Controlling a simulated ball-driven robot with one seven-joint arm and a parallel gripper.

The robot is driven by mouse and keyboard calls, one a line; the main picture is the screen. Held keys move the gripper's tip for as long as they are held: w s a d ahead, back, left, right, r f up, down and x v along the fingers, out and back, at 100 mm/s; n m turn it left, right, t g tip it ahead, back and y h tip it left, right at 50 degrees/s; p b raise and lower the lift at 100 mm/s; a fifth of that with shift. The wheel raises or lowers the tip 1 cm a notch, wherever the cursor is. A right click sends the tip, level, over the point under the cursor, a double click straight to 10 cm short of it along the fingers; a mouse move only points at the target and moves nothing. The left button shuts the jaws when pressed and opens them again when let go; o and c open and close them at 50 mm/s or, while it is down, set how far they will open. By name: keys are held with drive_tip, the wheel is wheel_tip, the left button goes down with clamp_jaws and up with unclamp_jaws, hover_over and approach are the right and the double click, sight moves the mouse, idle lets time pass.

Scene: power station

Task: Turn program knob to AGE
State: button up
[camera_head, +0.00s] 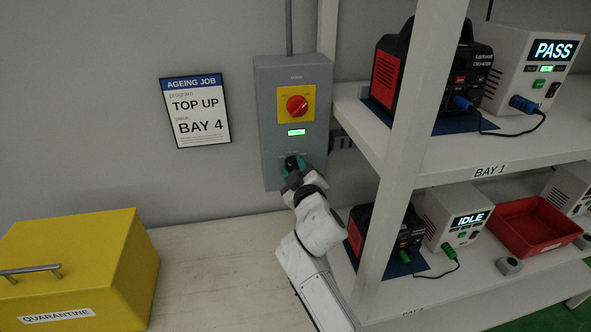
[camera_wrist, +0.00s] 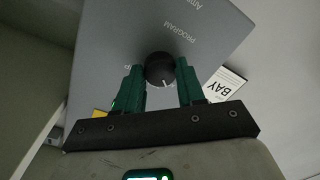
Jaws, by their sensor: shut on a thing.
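The program knob (camera_wrist: 160,66) is a black round knob on the lower part of a grey control box (camera_head: 265,110). In the wrist view a short white pointer mark shows on its side toward my gripper, and PROGRAM is printed on the panel near it. My gripper (camera_wrist: 160,74) has its dark green fingers on both sides of the knob, shut on it. In the head view my gripper (camera_head: 292,170) is at the bottom of the box and largely covers the knob. The position labels are mostly hidden or too small to read, so I cannot tell the setting.
A red rotary switch (camera_head: 297,105) on a yellow plate sits above a lit green display (camera_head: 296,133). A wall card (camera_head: 196,110) reads TOP UP, BAY 4. A shelf upright (camera_head: 405,150) stands close right of my arm. A yellow QUARANTINE box (camera_head: 95,255) is at left.

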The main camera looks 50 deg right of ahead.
drive_tip(key=o, duration=1)
drive_tip(key=shift+o, duration=0.2)
drive_tip(key=b+v, duration=0.1)
drive_tip(key=v, duration=1)
drive_tip(key=shift+b, duration=0.4)
drive_tip(key=s+a+f+m+g+y, duration=0.1)
drive_tip(key=s+a+f+g+y, duration=0.2)
drive_tip(key=f, duration=0.7)
drive_tip(key=s+a+f+m+g+y, duration=0.1)
drive_tip(key=s+a+f+g+y, duration=0.2)
drive_tip(key=s+f+g, duration=0.3)
drive_tip(key=s+a+f, duration=0.1)
drive_tip(key=s+f, duration=0.4)
drive_tip(key=s, duration=0.1)
drive_tip(key=shift+s+f+g, duration=0.3)
drive_tip(key=shift+g, duration=0.1)
drive_tip(key=s+a+f+g+y, duration=0.1)
drive_tip(key=s, duration=0.2)
drive_tip(key=s+a+f+g+y, duration=0.1)
drive_tip(key=s+a, duration=0.1)
drive_tip(key=s, duration=0.1)
drive_tip(key=s+a+f+g+y, duration=0.1)
drive_tip(key=s+f+g, duration=0.1)
drive_tip(key=s, duration=0.1)
drive_tip(key=shift+s+a, duration=0.4)
drive_tip(key=shift+c, duration=0.4)
